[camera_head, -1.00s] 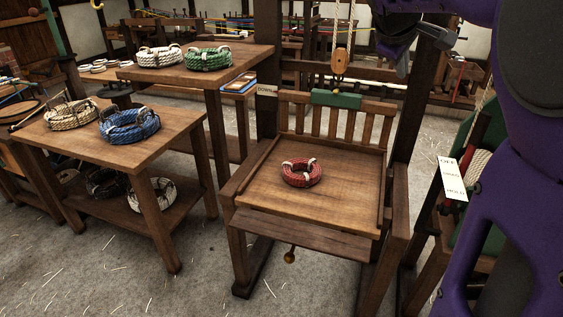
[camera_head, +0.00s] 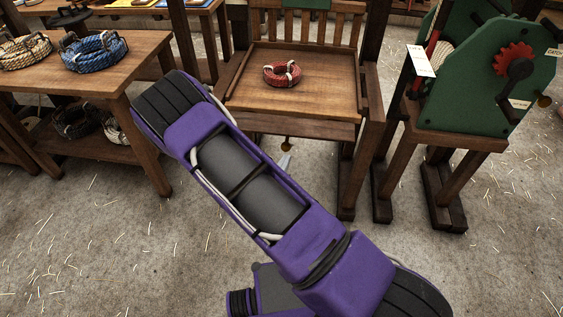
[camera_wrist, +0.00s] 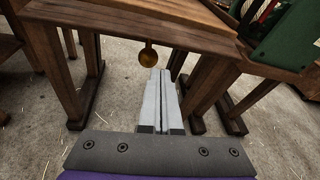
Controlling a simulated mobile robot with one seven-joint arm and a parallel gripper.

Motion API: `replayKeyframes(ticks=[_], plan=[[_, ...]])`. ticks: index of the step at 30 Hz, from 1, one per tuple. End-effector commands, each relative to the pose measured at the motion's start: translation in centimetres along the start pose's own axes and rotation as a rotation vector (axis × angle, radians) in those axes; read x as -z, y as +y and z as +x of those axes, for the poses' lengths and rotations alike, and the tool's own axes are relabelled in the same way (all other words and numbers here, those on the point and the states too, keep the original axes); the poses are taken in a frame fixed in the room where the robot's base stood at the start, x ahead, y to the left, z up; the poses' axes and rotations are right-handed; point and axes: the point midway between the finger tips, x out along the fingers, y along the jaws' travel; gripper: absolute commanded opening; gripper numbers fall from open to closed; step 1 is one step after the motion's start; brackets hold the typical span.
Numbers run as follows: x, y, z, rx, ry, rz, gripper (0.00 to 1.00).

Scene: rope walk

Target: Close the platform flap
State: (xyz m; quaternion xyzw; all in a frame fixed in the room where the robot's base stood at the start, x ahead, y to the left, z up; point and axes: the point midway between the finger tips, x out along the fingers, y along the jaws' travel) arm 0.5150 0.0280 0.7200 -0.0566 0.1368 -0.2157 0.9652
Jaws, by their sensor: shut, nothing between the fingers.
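The wooden platform (camera_head: 245,88) has a low rim and slatted back, with a red rope coil (camera_head: 283,74) on it. Its flap (camera_head: 300,128) is the front board, hanging down and sloping outward from the front edge. A brass knob (camera_head: 286,144) hangs beneath it. In the wrist view, the flap's board (camera_wrist: 130,38) spans the top with the knob (camera_wrist: 148,57) below. My gripper (camera_wrist: 161,72) is shut and empty, its pale fingertips just beside and below the knob; contact cannot be told. In the head view, my gripper (camera_head: 286,157) is mostly hidden behind my arm.
A green-sided crank machine (camera_head: 470,95) on a wooden stand is close at the right. A table with rope coils (camera_head: 92,52) is at the left. Platform legs (camera_head: 356,185) stand right of my gripper. The floor in front is clear but for straw bits.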

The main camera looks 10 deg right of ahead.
Motion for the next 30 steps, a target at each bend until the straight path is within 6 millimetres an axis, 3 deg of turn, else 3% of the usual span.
replayKeyframes(ticks=[1,3,7,11,23,25,30], plan=[[2.4,0.1,-0.7,-0.034,0.038,-0.028,0.00],[4.4,0.3,-1.4,-0.069,0.073,-0.045,0.00],[5.8,0.6,-1.6,-0.096,0.096,-0.055,0.00],[5.9,0.8,-0.1,-0.095,0.094,-0.053,0.00],[6.7,1.5,8.3,-0.094,0.092,-0.053,0.00],[5.0,1.7,7.7,-0.097,0.091,-0.053,0.00],[3.2,1.7,7.2,-0.096,0.093,-0.055,0.00]])
